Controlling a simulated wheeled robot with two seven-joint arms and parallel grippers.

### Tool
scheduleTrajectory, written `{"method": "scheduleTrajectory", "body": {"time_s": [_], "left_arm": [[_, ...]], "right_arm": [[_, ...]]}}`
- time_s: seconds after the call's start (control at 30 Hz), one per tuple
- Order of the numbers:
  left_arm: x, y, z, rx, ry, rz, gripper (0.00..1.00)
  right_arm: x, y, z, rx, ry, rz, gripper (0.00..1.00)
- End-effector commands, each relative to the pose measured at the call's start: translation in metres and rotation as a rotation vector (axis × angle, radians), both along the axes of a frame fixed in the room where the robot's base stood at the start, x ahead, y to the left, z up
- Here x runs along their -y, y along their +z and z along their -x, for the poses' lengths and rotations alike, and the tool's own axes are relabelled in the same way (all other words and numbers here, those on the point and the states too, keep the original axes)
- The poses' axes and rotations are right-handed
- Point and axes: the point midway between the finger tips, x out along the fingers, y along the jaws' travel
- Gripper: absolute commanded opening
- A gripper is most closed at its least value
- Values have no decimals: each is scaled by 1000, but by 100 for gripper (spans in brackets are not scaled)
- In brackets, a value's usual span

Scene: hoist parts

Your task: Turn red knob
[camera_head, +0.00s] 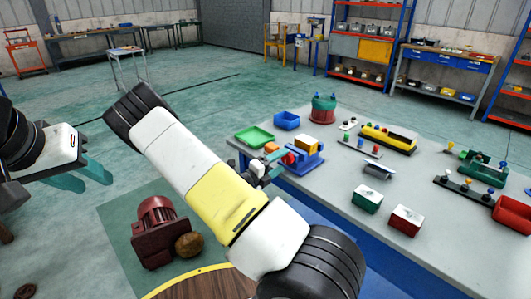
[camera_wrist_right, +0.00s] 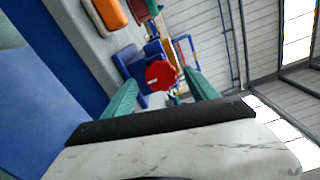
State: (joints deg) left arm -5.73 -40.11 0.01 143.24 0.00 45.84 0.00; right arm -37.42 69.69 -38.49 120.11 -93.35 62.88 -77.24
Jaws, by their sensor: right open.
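A red knob (camera_wrist_right: 161,75) with eight-sided outline and a pale slot mark faces the right wrist camera. It sits on a blue fixture (camera_wrist_right: 130,60). In the head view the red knob (camera_head: 289,158) is at the near left edge of the table, on the blue fixture (camera_head: 309,162), partly hidden. My right gripper is open, its teal fingers (camera_wrist_right: 160,77) appearing on either side of the knob in the wrist view; contact cannot be told. In the head view my right arm hides much of that gripper. My left gripper (camera_head: 98,184) is open and empty at the far left, away from the table.
The grey worktable (camera_head: 330,200) carries a green tray (camera_head: 254,136), a blue bin (camera_head: 287,120), a green and a red box (camera_head: 405,220) and several other parts. A dark red motor (camera_head: 157,230) stands on the floor below my right arm. Shelves line the back wall.

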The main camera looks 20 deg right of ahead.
Motion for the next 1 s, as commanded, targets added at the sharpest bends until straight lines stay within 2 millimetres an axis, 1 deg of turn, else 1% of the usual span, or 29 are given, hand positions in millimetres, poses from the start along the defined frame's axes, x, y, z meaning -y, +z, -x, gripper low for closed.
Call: {"method": "scheduleTrajectory", "body": {"time_s": [0.03,0.2,0.3,0.4,0.87,1.0], "left_arm": [[0,0,0,0,0,0,36],[0,0,0,0,0,0,36],[0,0,0,0,0,0,36],[0,0,0,0,0,0,36],[0,0,0,0,0,0,36],[0,0,0,0,0,0,36]], "right_arm": [[-10,0,3,-1,3,-1,67],[-37,0,14,0,3,0,67],[-48,0,19,0,3,0,67],[-55,0,22,-1,2,0,67],[-56,0,23,0,-1,-1,67],[-52,5,32,59,-54,-68,67]]}}
